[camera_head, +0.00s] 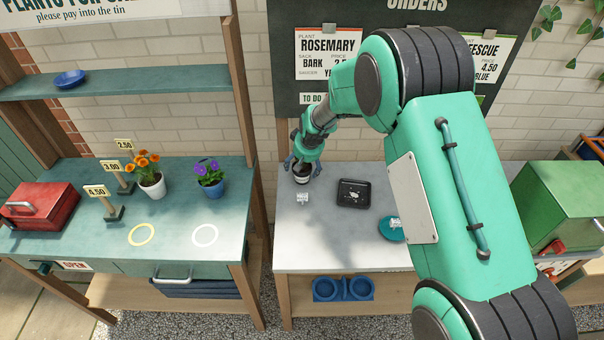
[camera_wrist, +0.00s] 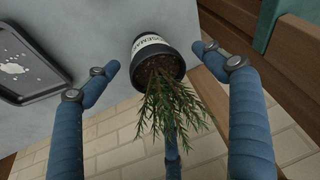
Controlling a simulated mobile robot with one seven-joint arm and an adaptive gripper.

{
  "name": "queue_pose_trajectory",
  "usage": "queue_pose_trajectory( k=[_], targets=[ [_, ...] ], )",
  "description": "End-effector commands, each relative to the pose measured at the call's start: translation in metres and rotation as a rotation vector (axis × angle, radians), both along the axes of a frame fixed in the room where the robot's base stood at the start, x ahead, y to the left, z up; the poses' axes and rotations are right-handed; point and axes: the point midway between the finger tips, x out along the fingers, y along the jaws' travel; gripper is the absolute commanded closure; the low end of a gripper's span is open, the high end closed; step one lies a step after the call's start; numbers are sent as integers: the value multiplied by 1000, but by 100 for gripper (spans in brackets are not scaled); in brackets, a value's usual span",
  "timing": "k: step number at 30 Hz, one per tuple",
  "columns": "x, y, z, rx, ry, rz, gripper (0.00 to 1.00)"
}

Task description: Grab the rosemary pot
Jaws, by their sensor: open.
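The rosemary pot (camera_head: 301,178) is a dark pot with a white band, standing at the back left of the pale bench. In the wrist view the pot (camera_wrist: 150,48) shows its lettered white label, dark soil and a green rosemary sprig (camera_wrist: 172,100). My gripper (camera_head: 304,163) is over the pot from above. In the wrist view my gripper's (camera_wrist: 157,58) blue fingers are spread open on both sides of the pot, with gaps to it. A third finger is partly hidden behind the sprig. In the head view the gripper hides the plant.
A black tray (camera_head: 354,205) with white bits lies right of the pot. A small white tag (camera_head: 302,198) lies in front of it. The wooden post (camera_head: 242,100) and brick wall (camera_head: 270,60) are close to the gripper.

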Motion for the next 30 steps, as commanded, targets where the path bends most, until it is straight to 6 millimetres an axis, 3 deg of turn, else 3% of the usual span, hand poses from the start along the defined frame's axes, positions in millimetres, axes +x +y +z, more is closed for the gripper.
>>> queue_pose_trajectory(
  k=[7,26,30],
  targets=[
    [10,3,-26,0,-1,0,16],
    [11,4,-29,0,0,0,16],
    [11,4,-29,0,0,0,42]
  ],
)
